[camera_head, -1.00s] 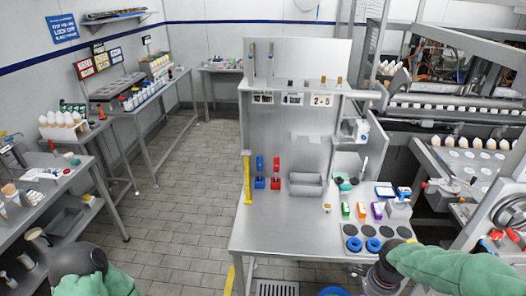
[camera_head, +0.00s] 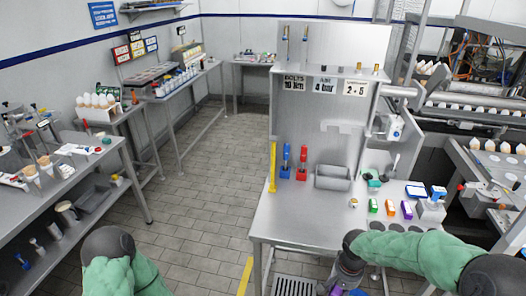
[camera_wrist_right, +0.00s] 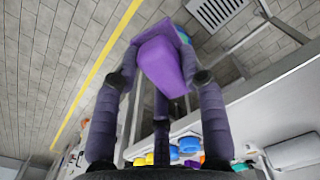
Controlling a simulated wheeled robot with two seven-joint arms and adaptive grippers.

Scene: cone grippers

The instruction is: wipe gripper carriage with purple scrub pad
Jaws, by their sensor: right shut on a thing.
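My right gripper (camera_wrist_right: 160,82) is shut on a purple pad (camera_wrist_right: 163,66) held between its fingertips. In the head view, the right gripper (camera_head: 342,286) is low at the table's front edge, partly cut off by the frame. A blue round part (camera_wrist_right: 183,36) shows just behind the pad; I cannot tell whether they touch. I cannot make out the gripper carriage for certain. Of my left arm, only the dark joint and green sleeve show at bottom left; its gripper is out of view.
The tiled aisle at left is clear.

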